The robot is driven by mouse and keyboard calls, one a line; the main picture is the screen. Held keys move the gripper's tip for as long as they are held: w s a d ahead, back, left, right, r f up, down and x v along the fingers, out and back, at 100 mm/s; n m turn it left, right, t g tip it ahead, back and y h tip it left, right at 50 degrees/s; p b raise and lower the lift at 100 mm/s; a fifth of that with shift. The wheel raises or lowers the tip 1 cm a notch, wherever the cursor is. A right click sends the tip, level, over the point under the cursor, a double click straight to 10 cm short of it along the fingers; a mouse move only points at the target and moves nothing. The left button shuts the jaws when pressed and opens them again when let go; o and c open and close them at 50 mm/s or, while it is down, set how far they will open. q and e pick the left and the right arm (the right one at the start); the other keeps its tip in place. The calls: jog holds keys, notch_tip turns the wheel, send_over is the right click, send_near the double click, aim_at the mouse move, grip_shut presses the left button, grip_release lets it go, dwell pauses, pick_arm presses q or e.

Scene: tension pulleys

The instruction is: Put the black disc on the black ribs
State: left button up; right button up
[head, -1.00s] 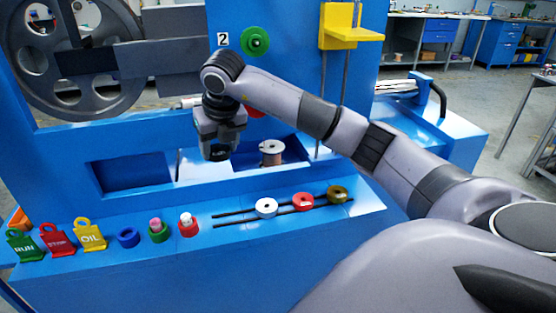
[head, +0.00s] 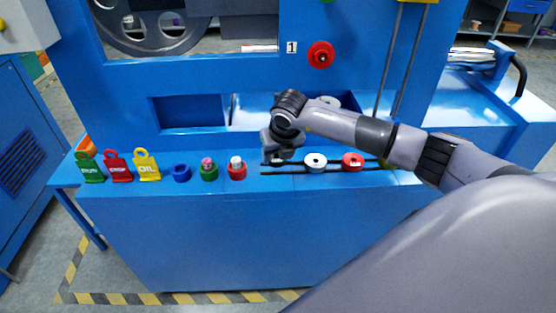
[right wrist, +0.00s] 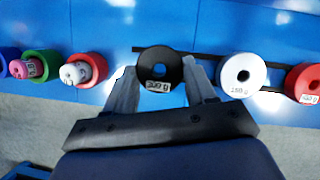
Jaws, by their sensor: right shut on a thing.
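The black disc (right wrist: 159,68), with a centre hole and a white label, is between the fingers of my right gripper (right wrist: 160,80) in the right wrist view. The gripper is shut on its sides. In the head view my right gripper (head: 277,158) is low at the left end of the black ribs (head: 290,173), two thin dark parallel bars on the blue ledge. A rib (right wrist: 220,57) runs behind the disc in the wrist view. I cannot tell whether the disc touches the ribs. My left gripper is not in view.
On the ribs, right of my gripper, are a white disc (head: 315,163) and a red disc (head: 353,162). Left of it on the ledge are red (head: 237,171), green (head: 209,172) and blue (head: 181,173) rings, then yellow, red and green tags. A recess lies behind.

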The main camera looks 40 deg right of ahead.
jog(key=shift+f, duration=1.1)
jog(key=shift+f, duration=0.25)
jog(key=o, duration=1.3)
jog(key=shift+r, duration=0.15)
